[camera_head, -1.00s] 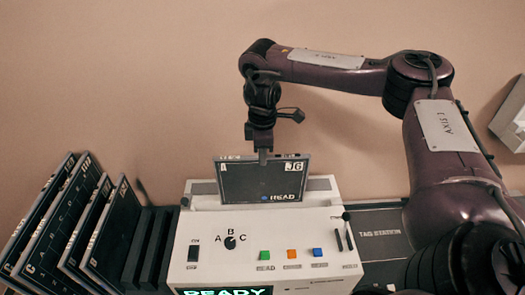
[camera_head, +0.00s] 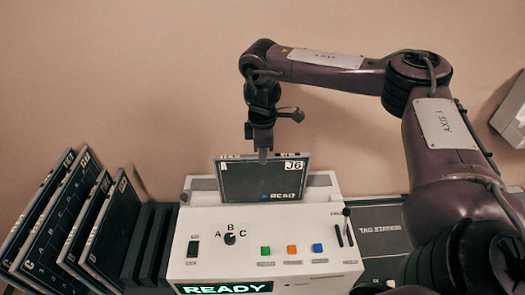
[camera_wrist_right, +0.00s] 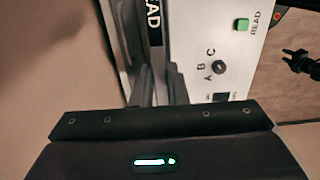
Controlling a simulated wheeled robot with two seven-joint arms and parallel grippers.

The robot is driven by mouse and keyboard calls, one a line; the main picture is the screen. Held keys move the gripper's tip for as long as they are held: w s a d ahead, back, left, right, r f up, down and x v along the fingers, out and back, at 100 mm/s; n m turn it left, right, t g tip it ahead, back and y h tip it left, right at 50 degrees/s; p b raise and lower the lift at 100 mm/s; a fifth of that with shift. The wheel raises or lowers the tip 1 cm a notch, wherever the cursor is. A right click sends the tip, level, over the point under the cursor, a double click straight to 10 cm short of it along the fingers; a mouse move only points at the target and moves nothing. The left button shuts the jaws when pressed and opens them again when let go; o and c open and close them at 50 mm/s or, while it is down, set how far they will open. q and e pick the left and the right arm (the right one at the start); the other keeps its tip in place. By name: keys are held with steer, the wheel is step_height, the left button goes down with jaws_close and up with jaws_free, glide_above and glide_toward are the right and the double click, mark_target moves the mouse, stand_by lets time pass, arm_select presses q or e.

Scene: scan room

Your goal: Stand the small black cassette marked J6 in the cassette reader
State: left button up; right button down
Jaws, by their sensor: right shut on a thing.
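The black cassette marked J6 (camera_head: 262,178) stands upright in the slot at the back of the cassette reader (camera_head: 205,255). Its J6 and READ labels face me. The bottom edge is hidden behind the reader's housing, so I cannot tell how deep it sits. My right gripper (camera_head: 263,155) is shut on the cassette's top edge from above. In the right wrist view its fingers (camera_wrist_right: 158,85) hold the dark cassette (camera_wrist_right: 135,30) beside the white panel. A small dark claw shape (camera_wrist_right: 300,62) at that view's right edge looks like my left gripper; its jaw state is unclear.
Several larger dark cassettes (camera_head: 62,215) lean in a black rack (camera_head: 150,245) left of the reader. The reader has a dial, coloured buttons, levers (camera_head: 347,228) and a lit READY display (camera_head: 225,288). A dark tag station (camera_head: 380,220) lies to its right.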

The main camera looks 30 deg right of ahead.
step_height(320, 180, down, 10)
steer(key=b, duration=0.4)
steer(key=shift+b, duration=0.4)
stand_by(1.8)
steer(key=c, duration=1.3)
jaws_free()
steer(key=shift+c, duration=0.2)
step_height(320, 180, up, 8)
steer(key=shift+p, duration=0.3)
